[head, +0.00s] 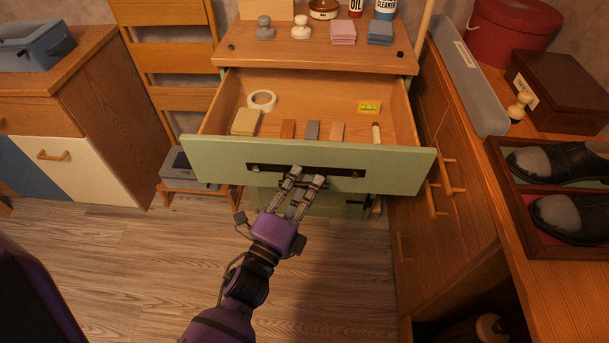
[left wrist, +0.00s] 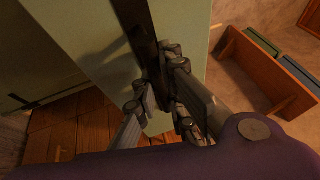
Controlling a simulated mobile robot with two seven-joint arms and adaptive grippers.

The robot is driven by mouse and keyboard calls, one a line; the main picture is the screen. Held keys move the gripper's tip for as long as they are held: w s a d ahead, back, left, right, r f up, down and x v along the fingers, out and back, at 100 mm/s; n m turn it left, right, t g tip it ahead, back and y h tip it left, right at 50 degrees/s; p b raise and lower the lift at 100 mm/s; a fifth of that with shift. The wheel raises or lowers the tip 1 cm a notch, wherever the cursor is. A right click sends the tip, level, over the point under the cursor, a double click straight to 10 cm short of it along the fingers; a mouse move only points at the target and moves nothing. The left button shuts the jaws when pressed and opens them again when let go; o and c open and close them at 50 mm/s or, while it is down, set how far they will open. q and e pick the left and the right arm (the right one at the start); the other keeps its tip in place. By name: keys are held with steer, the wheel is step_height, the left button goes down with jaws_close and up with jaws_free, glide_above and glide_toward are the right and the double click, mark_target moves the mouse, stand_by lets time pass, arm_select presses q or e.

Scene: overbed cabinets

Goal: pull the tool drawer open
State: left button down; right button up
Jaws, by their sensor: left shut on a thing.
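The tool drawer (head: 390,164) has a pale green front and stands open, pulled well out of its cabinet. Its dark handle strip (head: 342,172) runs across the front. My left gripper (head: 306,178) is shut on the drawer handle, near the middle of the strip. In the left wrist view its fingers (left wrist: 165,95) close around the dark handle (left wrist: 147,45) against the green front. Inside the drawer lie a roll of tape (head: 262,100), a yellowish block (head: 245,122), several small bars and a yellow item (head: 369,107). My right gripper is not in view.
A wooden dresser (head: 455,200) stands close on the right, with shoes (head: 560,163) in a tray on the counter. A cream-doored cabinet (head: 85,170) stands left. Wooden floor (head: 130,250) is clear in front.

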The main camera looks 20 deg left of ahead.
arm_select(q)
steer(key=shift+s+f, duration=0.1)
steer(key=shift+f, duration=0.05)
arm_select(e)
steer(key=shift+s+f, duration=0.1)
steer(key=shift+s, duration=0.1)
arm_select(q)
steer(key=c, duration=1.8)
jaws_free()
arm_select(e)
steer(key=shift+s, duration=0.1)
arm_select(q)
steer(key=v, duration=0.7)
steer(key=shift+s+a, duration=0.1)
steer(key=shift+s, duration=0.2)
